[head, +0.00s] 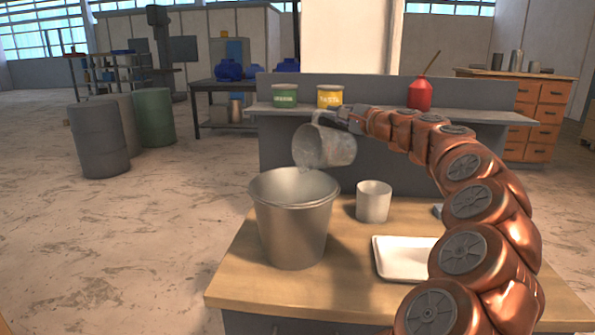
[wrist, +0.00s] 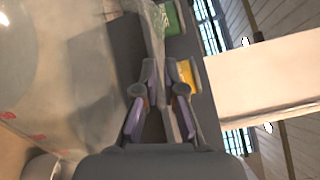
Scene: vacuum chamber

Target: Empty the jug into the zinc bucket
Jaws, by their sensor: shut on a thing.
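The jug (head: 324,147) is grey and see-through, and it is tilted over with its mouth toward the lower left. It hangs above the zinc bucket (head: 293,222), which stands upright on the wooden workbench (head: 240,281). My gripper (head: 343,117) is shut on the jug at its upper right side. In the wrist view my gripper (wrist: 160,92) has its fingers closed around a grey upright part of the jug, likely its handle. Whether anything is flowing from the jug, or what lies in the bucket, I cannot tell.
A pale cup (head: 373,202) stands right of the bucket. A white tray (head: 402,258) lies in front of it, partly behind my arm. A raised shelf (head: 385,114) at the back holds a green can (head: 284,96), a yellow can (head: 329,97) and a red oil can (head: 420,94).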

